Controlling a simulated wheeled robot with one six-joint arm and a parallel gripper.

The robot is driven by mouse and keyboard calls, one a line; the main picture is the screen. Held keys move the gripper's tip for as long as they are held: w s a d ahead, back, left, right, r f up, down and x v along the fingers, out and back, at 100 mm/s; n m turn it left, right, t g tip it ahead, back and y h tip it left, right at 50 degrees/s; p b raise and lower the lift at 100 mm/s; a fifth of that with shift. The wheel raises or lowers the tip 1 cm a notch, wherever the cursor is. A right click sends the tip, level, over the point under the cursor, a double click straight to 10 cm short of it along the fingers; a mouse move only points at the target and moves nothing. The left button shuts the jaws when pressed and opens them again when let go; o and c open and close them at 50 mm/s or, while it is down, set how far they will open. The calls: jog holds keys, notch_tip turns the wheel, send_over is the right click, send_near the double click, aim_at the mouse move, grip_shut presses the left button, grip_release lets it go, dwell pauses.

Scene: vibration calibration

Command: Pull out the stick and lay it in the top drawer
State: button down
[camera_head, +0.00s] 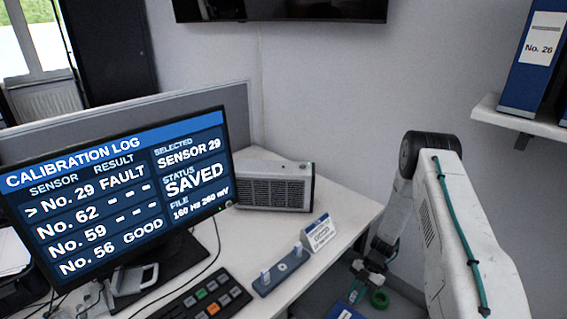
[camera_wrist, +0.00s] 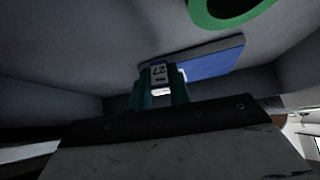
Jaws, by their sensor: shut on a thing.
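My gripper (camera_wrist: 160,95) is shut on a small dark piece with a white label reading No. 27, which appears to be the stick (camera_wrist: 159,73). In the head view my gripper (camera_head: 372,268) hangs low beside the desk's right edge. Below it is what appears to be the open top drawer, whose grey inside (camera_wrist: 60,70) fills much of the wrist view. A blue flat thing (camera_wrist: 216,66) and a green ring (camera_wrist: 232,12) lie in it. I cannot tell whether the stick touches the drawer bottom.
The desk (camera_head: 350,215) carries a monitor (camera_head: 120,190) reading SENSOR 29 SAVED, a grey box (camera_head: 275,188), a keypad (camera_head: 205,300), a small block with two posts (camera_head: 283,272) and a white sign (camera_head: 319,233). A shelf (camera_head: 520,122) with blue binders (camera_head: 533,60) is at upper right.

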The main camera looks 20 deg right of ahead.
jog(key=shift+s+f, duration=0.2)
jog(key=shift+f, duration=0.4)
dwell(0.5)
jog(key=c, duration=1.2)
grip_release()
jog(key=shift+w+d+r, duration=0.1)
jog(key=shift+w+d+r, duration=0.25)
jog(key=shift+d+r, duration=0.15)
jog(key=shift+d, duration=0.1)
jog(key=shift+v, duration=1.05)
jog(key=shift+w+d+r, duration=0.2)
jog(key=shift+w+r, duration=0.05)
jog(key=shift+r, duration=0.4)
